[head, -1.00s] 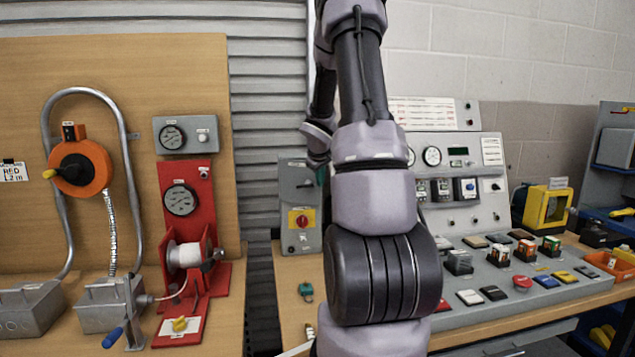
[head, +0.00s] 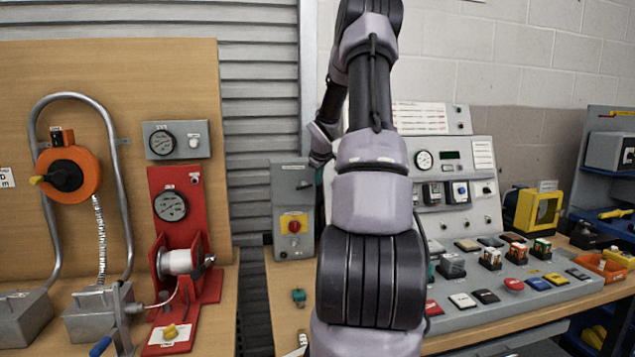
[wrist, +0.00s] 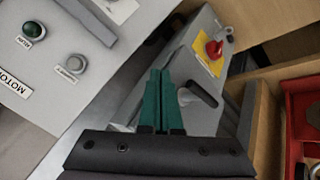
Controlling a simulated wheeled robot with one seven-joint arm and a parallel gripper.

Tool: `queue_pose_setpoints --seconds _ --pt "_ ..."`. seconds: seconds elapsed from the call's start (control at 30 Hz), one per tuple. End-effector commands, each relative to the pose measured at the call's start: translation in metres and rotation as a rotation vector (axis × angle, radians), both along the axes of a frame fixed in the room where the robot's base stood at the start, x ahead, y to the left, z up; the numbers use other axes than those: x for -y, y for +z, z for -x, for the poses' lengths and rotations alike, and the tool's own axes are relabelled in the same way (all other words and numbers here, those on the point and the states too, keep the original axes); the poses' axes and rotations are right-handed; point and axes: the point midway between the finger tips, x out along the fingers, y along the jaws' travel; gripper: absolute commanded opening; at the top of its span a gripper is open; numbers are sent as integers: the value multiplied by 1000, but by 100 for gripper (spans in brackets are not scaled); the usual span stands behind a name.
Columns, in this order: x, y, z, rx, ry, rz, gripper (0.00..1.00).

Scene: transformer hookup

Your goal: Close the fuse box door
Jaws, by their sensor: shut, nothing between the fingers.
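The grey fuse box (head: 293,208) stands at the back of the bench, left of my arm in the head view. It has a red knob on a yellow plate (head: 293,223) on its front. In the wrist view its grey front (wrist: 205,118) carries a black handle (wrist: 200,92) and the red knob (wrist: 214,47). I cannot tell how far its door stands from closed. My gripper (wrist: 157,75) is shut and empty, its green fingers side by side, just left of the black handle. Contact is unclear. In the head view my arm mostly hides the gripper.
A sloped grey control panel (head: 455,180) with gauges and buttons stands right of the fuse box. A small green object (head: 298,297) lies on the wooden bench (head: 280,325) in front. A red stand with a spool (head: 180,262) is on the left bench, across a gap.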

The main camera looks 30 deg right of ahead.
Motion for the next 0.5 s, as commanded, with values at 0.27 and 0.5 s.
queue_pose_setpoints --seconds 0.27,0.5 --pt "8 0 -14 0 -1 -1 0" --pt "10 0 -17 -1 0 0 0"
